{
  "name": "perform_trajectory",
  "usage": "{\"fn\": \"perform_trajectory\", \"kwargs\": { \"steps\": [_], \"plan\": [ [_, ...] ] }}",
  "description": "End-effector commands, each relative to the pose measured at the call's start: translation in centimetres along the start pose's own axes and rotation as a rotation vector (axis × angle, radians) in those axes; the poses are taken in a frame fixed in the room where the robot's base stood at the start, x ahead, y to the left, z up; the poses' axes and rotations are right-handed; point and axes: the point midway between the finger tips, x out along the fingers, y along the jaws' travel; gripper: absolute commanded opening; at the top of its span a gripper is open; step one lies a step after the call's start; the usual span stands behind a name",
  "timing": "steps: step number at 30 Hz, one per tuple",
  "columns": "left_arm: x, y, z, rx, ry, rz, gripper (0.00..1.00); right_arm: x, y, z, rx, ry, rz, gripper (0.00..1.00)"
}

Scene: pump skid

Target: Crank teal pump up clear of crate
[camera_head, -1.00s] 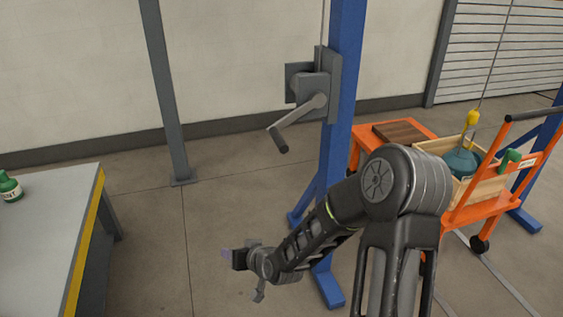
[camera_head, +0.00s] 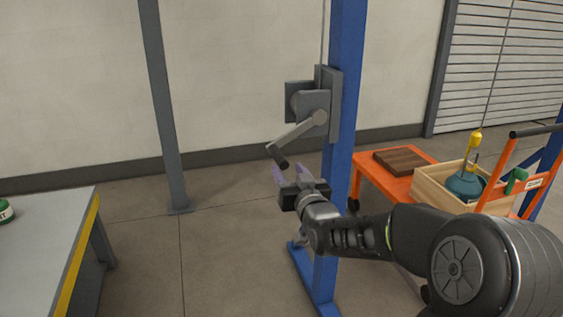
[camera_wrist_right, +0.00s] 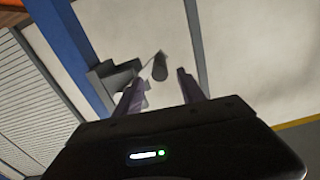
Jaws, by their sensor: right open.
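The grey winch (camera_head: 312,105) is fixed to the blue post. Its crank arm (camera_head: 298,131) slants down to the left and ends in a dark handle (camera_head: 277,156). My right gripper (camera_head: 290,172) is open just below the handle, with its fingers pointing up. In the right wrist view the handle (camera_wrist_right: 160,67) shows beyond and between the open fingers (camera_wrist_right: 160,88), apart from them as far as I can tell. The teal pump (camera_head: 465,186) sits in the wooden crate (camera_head: 440,187), under a yellow hook (camera_head: 475,143). My left gripper is not in view.
The blue post (camera_head: 343,120) stands close beside my right gripper. The orange cart (camera_head: 371,181) carries the crate and a brown wooden block (camera_head: 404,160). A grey table (camera_head: 45,235) with a green bottle (camera_head: 5,211) is at left. Floor between table and post is clear.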

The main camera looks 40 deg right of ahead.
Motion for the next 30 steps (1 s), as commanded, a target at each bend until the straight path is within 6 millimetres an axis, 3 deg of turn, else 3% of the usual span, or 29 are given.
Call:
{"fn": "perform_trajectory", "kwargs": {
  "steps": [12,23,30],
  "plan": [
    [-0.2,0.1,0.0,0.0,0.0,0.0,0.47,5.8,0.0,0.0,0.004,0.0,0.0,0.47],
    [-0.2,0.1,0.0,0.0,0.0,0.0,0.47,6.3,0.0,0.0,0.003,0.0,0.0,0.46],
    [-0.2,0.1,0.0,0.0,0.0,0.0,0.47,6.3,0.0,0.0,0.003,0.0,0.0,0.26]
  ]
}}
